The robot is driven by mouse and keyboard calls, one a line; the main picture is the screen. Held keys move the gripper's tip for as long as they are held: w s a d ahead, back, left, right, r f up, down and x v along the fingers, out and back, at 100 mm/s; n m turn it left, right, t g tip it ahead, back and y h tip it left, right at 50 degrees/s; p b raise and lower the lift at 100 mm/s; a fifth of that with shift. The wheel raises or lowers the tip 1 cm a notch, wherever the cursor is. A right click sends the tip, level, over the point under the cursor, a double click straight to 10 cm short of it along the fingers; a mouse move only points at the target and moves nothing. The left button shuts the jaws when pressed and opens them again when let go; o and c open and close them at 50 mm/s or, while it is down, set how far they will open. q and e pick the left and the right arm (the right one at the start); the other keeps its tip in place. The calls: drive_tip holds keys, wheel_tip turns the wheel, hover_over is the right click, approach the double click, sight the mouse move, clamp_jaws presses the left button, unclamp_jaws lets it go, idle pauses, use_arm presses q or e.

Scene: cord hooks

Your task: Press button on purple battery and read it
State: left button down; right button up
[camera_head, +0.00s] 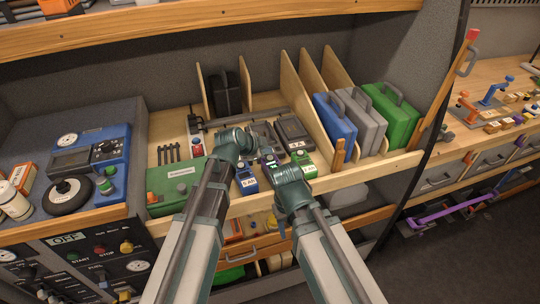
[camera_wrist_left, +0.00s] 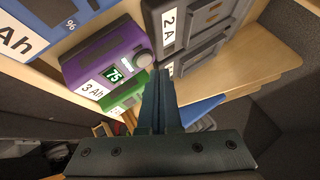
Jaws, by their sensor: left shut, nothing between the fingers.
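The purple battery (camera_wrist_left: 105,57) shows in the left wrist view, with a "3 Ah" label, a lit green display (camera_wrist_left: 115,74) reading 75, and a round grey button (camera_wrist_left: 143,58) at its end. My left gripper (camera_wrist_left: 162,74) is shut and empty, its fingertips right beside the button; I cannot tell whether they touch it. In the head view my left gripper (camera_head: 262,147) is over the battery row, and the purple battery is mostly hidden by my arms. My right arm reaches to the same row; its fingers do not show clearly.
A blue battery (camera_head: 246,178) and a green battery (camera_head: 304,162) flank the spot. Dark grey charger-like units (camera_head: 294,131) stand behind. Wooden dividers (camera_head: 316,82) and blue, grey and green cases (camera_head: 391,113) are to the right. A green box (camera_head: 175,183) stands left.

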sight(267, 160)
use_arm(q)
wheel_tip(267, 160, up, 5)
drive_tip(key=p, duration=0.5)
idle(0.4)
idle(1.9)
